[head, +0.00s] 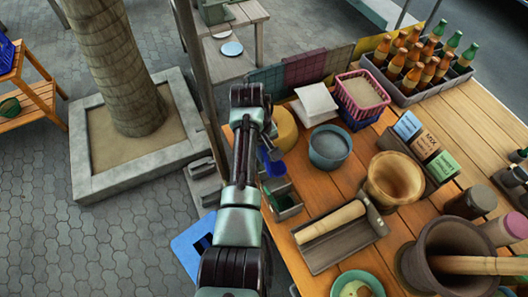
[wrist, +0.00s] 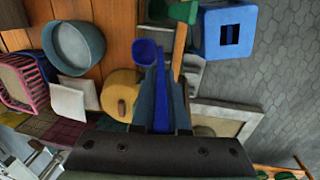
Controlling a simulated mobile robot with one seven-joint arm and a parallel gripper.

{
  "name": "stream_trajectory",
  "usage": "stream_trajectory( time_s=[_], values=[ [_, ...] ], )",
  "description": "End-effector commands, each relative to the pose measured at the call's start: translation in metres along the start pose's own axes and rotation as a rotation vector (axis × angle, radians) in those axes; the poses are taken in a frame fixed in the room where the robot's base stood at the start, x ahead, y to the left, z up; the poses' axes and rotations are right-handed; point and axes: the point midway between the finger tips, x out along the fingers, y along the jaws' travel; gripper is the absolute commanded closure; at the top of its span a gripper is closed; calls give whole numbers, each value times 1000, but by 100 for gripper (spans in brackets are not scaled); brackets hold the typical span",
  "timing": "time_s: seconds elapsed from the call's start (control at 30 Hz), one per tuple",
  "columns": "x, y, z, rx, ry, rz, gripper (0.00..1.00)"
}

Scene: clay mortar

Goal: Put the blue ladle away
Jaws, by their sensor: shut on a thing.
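The blue ladle shows its bowl (wrist: 145,52) in the wrist view, with its handle running back between my fingers. In the head view a bit of the blue ladle (head: 274,167) shows just past my arm, at the table's left edge. My gripper (wrist: 161,95) is shut on the ladle's handle and holds it beside the yellow round lidded pot (wrist: 122,92). In the head view my gripper (head: 268,148) is partly hidden by my own arm. A small dark box with green in it (head: 284,203) sits at the table edge, nearer than the ladle.
A grey-blue bowl (head: 330,147), a wooden mortar (head: 392,180) and a tray with a rolling pin (head: 335,245) crowd the wooden table. A pink basket (head: 361,92) and bottle crate (head: 415,85) stand farther back. A blue stool (head: 190,246) stands on the floor left of the table.

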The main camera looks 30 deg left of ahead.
Motion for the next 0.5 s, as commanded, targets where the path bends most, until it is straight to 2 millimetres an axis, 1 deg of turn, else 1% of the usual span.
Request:
stream_trajectory(
  time_s=[0.03, 0.5],
  values=[
    [11, -2, 0, -1, 0, 0, 100],
    [56, -8, 0, 0, 0, 0, 100]
  ],
)
